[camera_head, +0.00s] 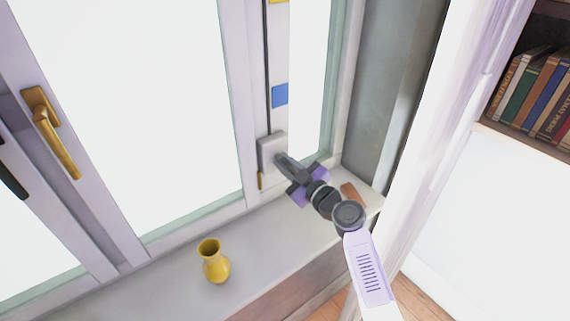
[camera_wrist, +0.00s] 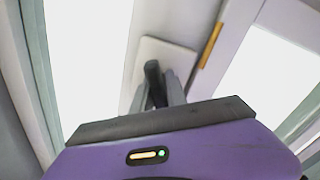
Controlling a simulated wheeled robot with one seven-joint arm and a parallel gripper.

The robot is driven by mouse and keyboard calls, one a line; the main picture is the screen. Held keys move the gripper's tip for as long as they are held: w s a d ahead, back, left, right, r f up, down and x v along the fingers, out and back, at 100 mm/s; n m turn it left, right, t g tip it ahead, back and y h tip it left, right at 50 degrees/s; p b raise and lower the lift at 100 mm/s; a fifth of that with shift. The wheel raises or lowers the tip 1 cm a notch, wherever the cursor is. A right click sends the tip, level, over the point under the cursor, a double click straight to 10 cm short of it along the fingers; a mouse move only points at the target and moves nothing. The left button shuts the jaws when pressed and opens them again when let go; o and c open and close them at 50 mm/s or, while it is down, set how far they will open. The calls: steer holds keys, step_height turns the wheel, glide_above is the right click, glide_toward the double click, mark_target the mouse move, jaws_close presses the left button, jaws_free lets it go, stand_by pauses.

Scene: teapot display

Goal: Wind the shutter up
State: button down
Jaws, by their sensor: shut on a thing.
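A small pale winder box (camera_head: 266,144) is fixed low on the window frame; it also shows in the wrist view (camera_wrist: 170,55). A dark cord (camera_head: 267,75) runs straight up from it. A dark handle (camera_wrist: 153,72) stands out from the box face. My gripper (camera_head: 281,158) is in front of the box, with its grey fingers (camera_wrist: 157,90) closed around the handle. The fingers hide part of the handle and box. A blue square (camera_head: 280,95) and a yellow square (camera_head: 278,1) sit on the strip beside the cord. No shutter slats are visible in the bright panes.
A yellow vase (camera_head: 213,262) stands on the sill (camera_head: 165,280) left of my arm. A brown object (camera_head: 351,194) lies at the sill's right end. A brass window handle (camera_head: 52,132) is at left, and a bookshelf (camera_head: 530,130) at far right.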

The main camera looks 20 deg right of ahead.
steer(key=shift+f, duration=0.1)
steer(key=m+b, duration=0.2)
steer(key=m, duration=0.1)
steer(key=shift+f, duration=0.15)
steer(key=m+b, duration=0.2)
steer(key=m, duration=0.2)
steer(key=shift+a+m, duration=0.1)
steer(key=shift+m, duration=0.2)
steer(key=m+b, duration=0.1)
steer(key=m, duration=0.3)
steer(key=shift+m, duration=0.3)
steer(key=m, duration=0.4)
steer(key=shift+s+a+r+p, duration=0.1)
steer(key=shift+r+p, duration=0.15)
steer(key=shift+p, duration=0.05)
steer(key=m+p, duration=0.1)
steer(key=m, duration=0.3)
steer(key=shift+r, duration=0.1)
steer(key=m+p, duration=0.2)
steer(key=m, duration=0.2)
steer(key=shift+r+m, duration=0.1)
steer(key=shift+m, duration=0.2)
steer(key=m+p, duration=0.2)
steer(key=m, duration=0.3)
steer(key=shift+r, duration=0.1)
steer(key=shift+m+p, duration=1.05)
steer(key=shift+m, duration=0.75)
